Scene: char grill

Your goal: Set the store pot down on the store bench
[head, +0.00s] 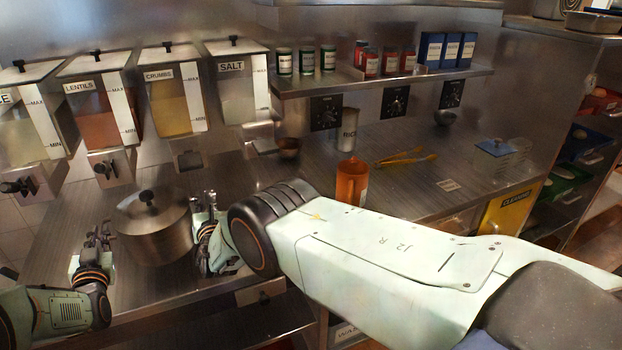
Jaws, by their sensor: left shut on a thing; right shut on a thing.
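The store pot (157,243) is a steel pot with a lid and a dark knob, upright at the left of the head view. My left gripper (100,238) is at its left side, and my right gripper (206,207) is at its right side. Both are shut on the pot's sides, apparently at its handles, which the fingers hide. The store bench (330,180) is a steel worktop. The pot is over its left part; I cannot tell whether its base touches the bench.
Labelled dispensers for lentils (100,110), crumbs (172,95) and salt (240,85) hang behind the pot. A shelf (390,80) with jars and boxes is above.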

